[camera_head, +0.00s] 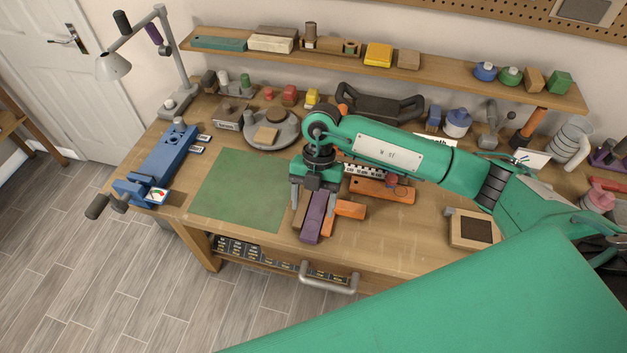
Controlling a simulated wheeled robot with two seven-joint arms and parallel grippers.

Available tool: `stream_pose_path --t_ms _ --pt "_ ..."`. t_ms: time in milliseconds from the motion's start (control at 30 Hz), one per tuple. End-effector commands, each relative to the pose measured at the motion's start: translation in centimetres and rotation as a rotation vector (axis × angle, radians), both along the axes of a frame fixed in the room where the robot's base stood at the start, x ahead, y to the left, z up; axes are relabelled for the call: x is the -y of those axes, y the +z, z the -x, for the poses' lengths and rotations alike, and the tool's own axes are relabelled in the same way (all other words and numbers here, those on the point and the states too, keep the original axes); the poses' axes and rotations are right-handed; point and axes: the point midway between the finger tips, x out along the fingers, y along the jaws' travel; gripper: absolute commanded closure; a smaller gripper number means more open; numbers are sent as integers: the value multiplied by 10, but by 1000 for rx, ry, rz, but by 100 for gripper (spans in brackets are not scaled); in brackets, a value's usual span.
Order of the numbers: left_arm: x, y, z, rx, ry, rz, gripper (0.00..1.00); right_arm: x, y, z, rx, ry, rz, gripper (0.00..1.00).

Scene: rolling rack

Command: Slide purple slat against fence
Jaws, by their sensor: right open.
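The purple slat (313,222) lies on the workbench, its near end pointing toward the front edge. My right gripper (316,205) is over its far end, pointing down, with its fingers apart. The gripper hides the slat's far end, and I cannot tell whether the fingers touch it. A brown slat (301,210) lies along its left side and orange pieces (349,209) lie at its right. I cannot tell for sure which piece is the fence; an orange-brown bar (383,190) lies to the right, by a black-and-white strip (362,171). My left gripper is not in view.
A green mat (238,190) lies clear at the left, beside a blue vise-like tool (163,160). A round grey plate (271,131) stands behind. A framed box (472,229) is at the right. A shelf (430,78) with blocks runs along the back.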

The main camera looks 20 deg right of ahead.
Motion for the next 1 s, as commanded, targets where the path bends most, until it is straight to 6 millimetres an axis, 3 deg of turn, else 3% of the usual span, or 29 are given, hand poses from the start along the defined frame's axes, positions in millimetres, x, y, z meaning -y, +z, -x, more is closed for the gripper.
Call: stream_pose_path --t_ms 133,367,500,900,1000 --pt "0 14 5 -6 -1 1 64 -7 -25 11 -5 0 0 35" --pt "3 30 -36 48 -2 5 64 -15 -62 23 -3 -1 -1 35" --pt "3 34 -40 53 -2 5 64 -19 -77 27 -1 0 -2 35" --pt "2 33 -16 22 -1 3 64 -20 -85 29 1 1 -1 35" --pt "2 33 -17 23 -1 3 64 -20 -85 29 1 1 -1 52"
